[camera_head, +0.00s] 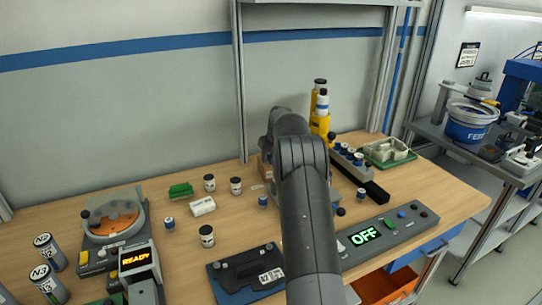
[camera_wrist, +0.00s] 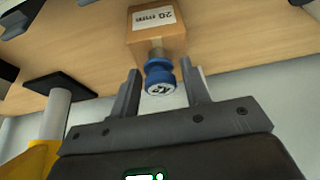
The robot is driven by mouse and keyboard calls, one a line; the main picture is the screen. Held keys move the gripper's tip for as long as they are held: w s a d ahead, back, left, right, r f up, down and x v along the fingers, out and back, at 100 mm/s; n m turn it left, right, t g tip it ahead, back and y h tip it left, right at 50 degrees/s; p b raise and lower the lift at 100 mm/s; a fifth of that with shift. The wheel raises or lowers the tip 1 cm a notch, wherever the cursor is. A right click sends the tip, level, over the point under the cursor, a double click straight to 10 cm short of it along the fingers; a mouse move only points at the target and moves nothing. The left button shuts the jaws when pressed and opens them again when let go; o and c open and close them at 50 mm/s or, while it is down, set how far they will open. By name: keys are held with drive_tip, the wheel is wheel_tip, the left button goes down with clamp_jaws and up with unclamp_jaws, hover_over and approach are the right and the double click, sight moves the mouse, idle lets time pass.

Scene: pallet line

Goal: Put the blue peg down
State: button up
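The blue peg (camera_wrist: 158,73) shows in the wrist view, between the two fingers of my gripper (camera_wrist: 160,82). Its round blue end with a white printed label faces the camera. Its paler shank meets a wooden block (camera_wrist: 172,38) labelled "20 mm"; I cannot tell how deep it sits there. Narrow gaps show between the peg and both fingers, so the gripper looks open around it. In the head view my arm hides the gripper and this peg.
The wooden table holds several small labelled cylinders (camera_head: 207,236), a green block (camera_head: 181,190), a rotary unit reading READY (camera_head: 114,216) and a panel reading OFF (camera_head: 388,234).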

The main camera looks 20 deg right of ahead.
drive_tip(key=shift+o, duration=0.7)
drive_tip(key=shift+r, duration=0.3)
drive_tip(key=v, duration=1.2)
drive_tip(key=s+a+r, duration=0.9)
drive_tip(key=s+a, duration=0.1)
drive_tip(key=s, duration=0.1)
drive_tip(key=s+a+r, duration=0.1)
drive_tip(key=s+a, duration=0.6)
drive_tip(key=s, duration=0.5)
drive_tip(key=s+a, duration=0.6)
drive_tip(key=s, duration=0.6)
drive_tip(key=s+a+f, duration=0.1)
drive_tip(key=s+f, duration=0.2)
drive_tip(key=s, duration=0.3)
drive_tip(key=s+a+f+t, duration=0.1)
drive_tip(key=s+a+f, duration=0.1)
drive_tip(key=s+f, duration=0.2)
drive_tip(key=s, duration=0.3)
drive_tip(key=shift+s, duration=0.15)
